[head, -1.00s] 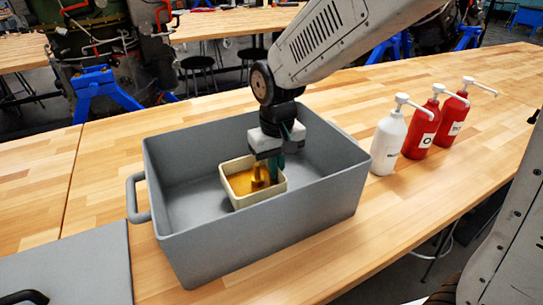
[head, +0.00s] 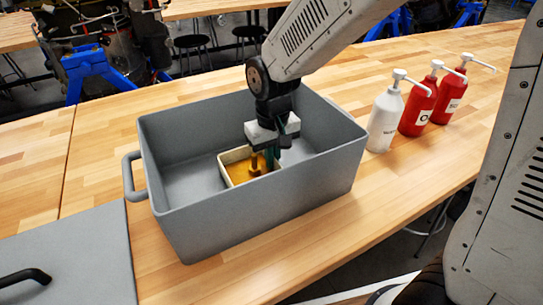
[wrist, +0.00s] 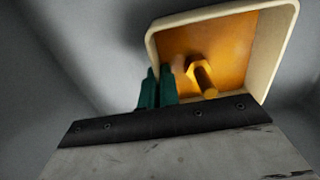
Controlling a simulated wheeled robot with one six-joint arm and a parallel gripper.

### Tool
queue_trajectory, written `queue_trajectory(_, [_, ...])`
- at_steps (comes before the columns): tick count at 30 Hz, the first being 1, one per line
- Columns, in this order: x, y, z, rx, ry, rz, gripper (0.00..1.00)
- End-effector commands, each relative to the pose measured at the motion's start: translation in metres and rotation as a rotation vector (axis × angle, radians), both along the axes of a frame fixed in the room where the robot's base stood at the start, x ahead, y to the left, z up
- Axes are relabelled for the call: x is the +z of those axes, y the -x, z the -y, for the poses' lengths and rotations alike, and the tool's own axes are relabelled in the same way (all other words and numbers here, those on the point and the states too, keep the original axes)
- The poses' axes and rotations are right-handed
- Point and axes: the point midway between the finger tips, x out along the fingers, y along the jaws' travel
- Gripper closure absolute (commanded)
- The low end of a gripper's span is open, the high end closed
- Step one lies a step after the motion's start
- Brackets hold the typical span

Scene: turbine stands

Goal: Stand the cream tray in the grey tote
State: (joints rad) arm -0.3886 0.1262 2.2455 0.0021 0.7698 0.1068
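The cream tray (head: 222,166) has an amber inside with an upright yellow-brown post or bolt. It is inside the grey tote (head: 230,222), roughly level, and the tote's near wall hides its lower part. I cannot tell whether it touches the tote floor. In the wrist view the tray (wrist: 270,50) fills the upper right. My gripper (head: 270,158) reaches down into the tote at the tray's right side. Its two teal fingers (wrist: 158,85) are close together with the tray's wall between them, so it looks shut on the tray's wall.
A white pump bottle (head: 385,118) and two red ones (head: 418,105) stand right of the tote. A grey lid-like panel with a black handle (head: 70,255) lies at the lower left. The tote's floor left of the tray (head: 190,185) is clear.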

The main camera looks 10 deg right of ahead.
Motion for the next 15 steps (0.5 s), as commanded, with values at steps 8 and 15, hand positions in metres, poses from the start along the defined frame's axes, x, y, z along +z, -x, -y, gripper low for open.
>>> queue_trajectory(8, [-0.0055,-0.0001,0.0000,0.000,0.000,0.000,1.00])
queue_trajectory(15, [-0.0051,-0.0001,0.0001,0.000,0.000,0.001,0.71])
